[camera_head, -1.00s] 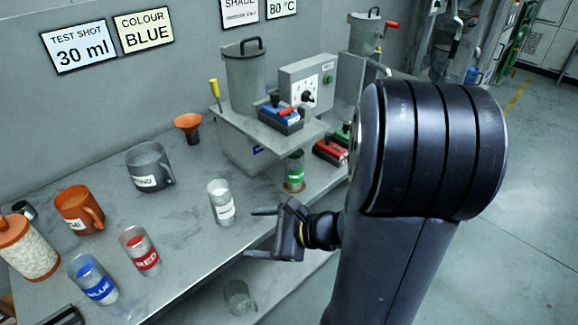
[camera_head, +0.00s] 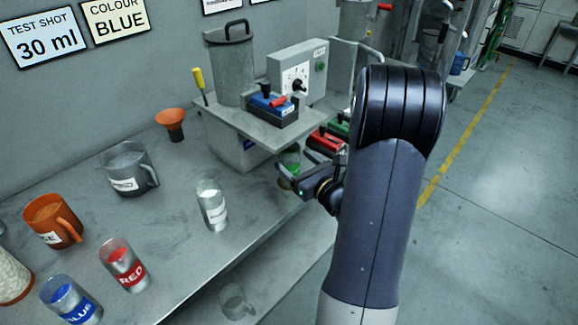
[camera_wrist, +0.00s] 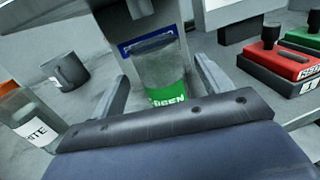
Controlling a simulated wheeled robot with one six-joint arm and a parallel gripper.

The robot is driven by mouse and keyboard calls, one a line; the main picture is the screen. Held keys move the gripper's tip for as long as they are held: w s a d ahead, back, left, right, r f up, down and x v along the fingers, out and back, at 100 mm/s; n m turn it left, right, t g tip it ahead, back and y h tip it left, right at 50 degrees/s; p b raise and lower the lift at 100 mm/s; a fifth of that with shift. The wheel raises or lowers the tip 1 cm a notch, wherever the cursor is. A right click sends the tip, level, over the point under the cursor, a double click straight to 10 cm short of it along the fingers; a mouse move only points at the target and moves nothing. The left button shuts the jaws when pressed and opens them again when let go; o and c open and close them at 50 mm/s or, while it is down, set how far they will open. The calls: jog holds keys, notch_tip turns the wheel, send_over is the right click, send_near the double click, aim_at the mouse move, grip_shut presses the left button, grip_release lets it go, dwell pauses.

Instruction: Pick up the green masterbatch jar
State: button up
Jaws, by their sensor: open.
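The green masterbatch jar (camera_head: 290,161) is a clear jar with a green label, standing on the bench beside the grey machine; my gripper partly hides it in the head view. In the wrist view the jar (camera_wrist: 167,78) stands upright between my open fingers, its label partly readable. My gripper (camera_head: 282,176) is open, one finger on each side of the jar. I cannot tell whether either finger touches it. The jar's lower part is hidden by my gripper's body in the wrist view.
The grey machine (camera_head: 236,140) stands close behind the jar. Red (camera_wrist: 272,62) and green blocks with knobs are to the right. The white jar (camera_head: 212,206), red jar (camera_head: 122,265), blue jar (camera_head: 70,300), orange jug (camera_head: 52,222) and grey jug (camera_head: 128,170) stand left.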

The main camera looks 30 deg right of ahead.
jog(key=shift+w+a+f+p, duration=0.1)
jog(key=shift+w+a+p, duration=0.1)
jog(key=shift+w, duration=1.2)
jog(key=shift+w+a+f+p, duration=0.1)
jog(key=shift+w+a+p, duration=0.1)
jog(key=shift+w, duration=1.15)
jog(key=shift+c, duration=0.4)
jog(key=shift+r, duration=0.1)
jog(key=c, duration=1.1)
jog(key=shift+r, duration=0.15)
